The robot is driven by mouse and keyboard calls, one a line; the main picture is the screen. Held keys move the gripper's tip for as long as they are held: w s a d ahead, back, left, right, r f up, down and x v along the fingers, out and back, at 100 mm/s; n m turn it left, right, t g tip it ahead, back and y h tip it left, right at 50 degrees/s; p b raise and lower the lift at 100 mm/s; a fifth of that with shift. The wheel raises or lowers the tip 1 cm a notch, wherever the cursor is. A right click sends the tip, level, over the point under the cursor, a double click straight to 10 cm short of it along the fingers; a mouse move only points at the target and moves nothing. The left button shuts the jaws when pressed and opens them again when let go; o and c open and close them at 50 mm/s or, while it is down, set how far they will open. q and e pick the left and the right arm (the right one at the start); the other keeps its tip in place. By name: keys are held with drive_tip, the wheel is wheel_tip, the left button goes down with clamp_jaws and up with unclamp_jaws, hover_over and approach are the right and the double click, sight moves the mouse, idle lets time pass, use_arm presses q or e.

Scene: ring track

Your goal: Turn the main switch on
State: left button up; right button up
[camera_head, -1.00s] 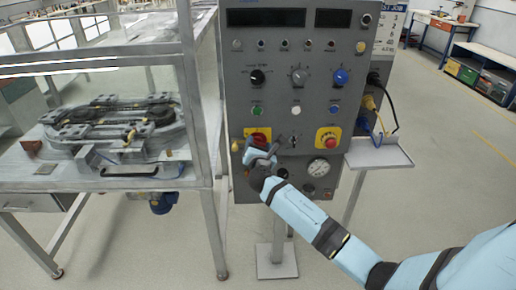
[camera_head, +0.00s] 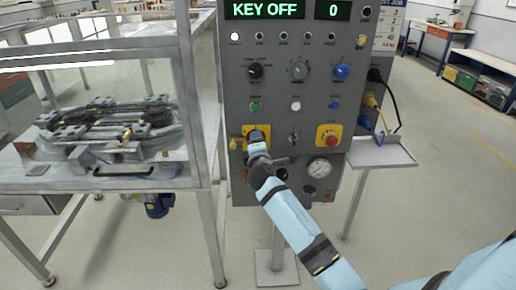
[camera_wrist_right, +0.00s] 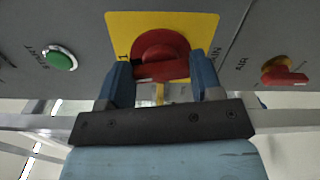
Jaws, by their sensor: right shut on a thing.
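The main switch is a red rotary knob on a yellow plate (camera_head: 249,131) at the lower left of the grey control panel (camera_head: 270,90). In the right wrist view the red knob (camera_wrist_right: 160,48) fills the middle of its yellow plate. My right gripper (camera_head: 258,143) is at the knob and covers much of it in the head view. In the wrist view its two blue fingers (camera_wrist_right: 160,76) are on either side of the knob, shut on it. The panel display (camera_head: 265,11) is lit and reads KEY OFF, with 0 beside it. My left gripper is not in view.
A key switch (camera_head: 294,139) and a red emergency button on yellow (camera_head: 328,136) sit right of the main switch. A gauge (camera_head: 320,167) is below. A framed enclosure with a track (camera_head: 115,125) stands left; a small shelf (camera_head: 382,154) is at the right.

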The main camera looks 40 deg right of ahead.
drive_tip(key=shift+f+m+b, duration=0.15)
drive_tip(key=shift+m+b, duration=0.3)
drive_tip(key=shift+m, duration=0.65)
drive_tip(key=o, duration=0.9)
drive_tip(key=shift+s+a, duration=0.1)
drive_tip(key=shift+s, duration=0.05)
drive_tip(key=v, duration=1.3)
drive_tip(key=shift+s, duration=0.3)
